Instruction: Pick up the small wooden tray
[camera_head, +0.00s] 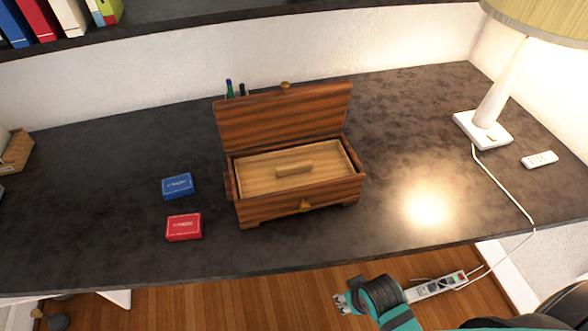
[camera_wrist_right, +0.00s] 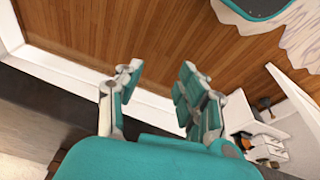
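The box lid (camera_head: 285,118) stands up at the back. My right gripper (camera_head: 342,301) is below and in front of the desk's front edge, well apart from the box. In the right wrist view its fingers (camera_wrist_right: 155,88) are spread with nothing between them, over the wooden floor. My left gripper is in neither view.
A blue card box (camera_head: 178,186) and a red card box (camera_head: 184,227) lie left of the wooden box. A lamp (camera_head: 490,110) and a white remote (camera_head: 540,160) are at the right. The desk (camera_head: 415,140) is bare between box and lamp. A power strip (camera_head: 437,286) lies below.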

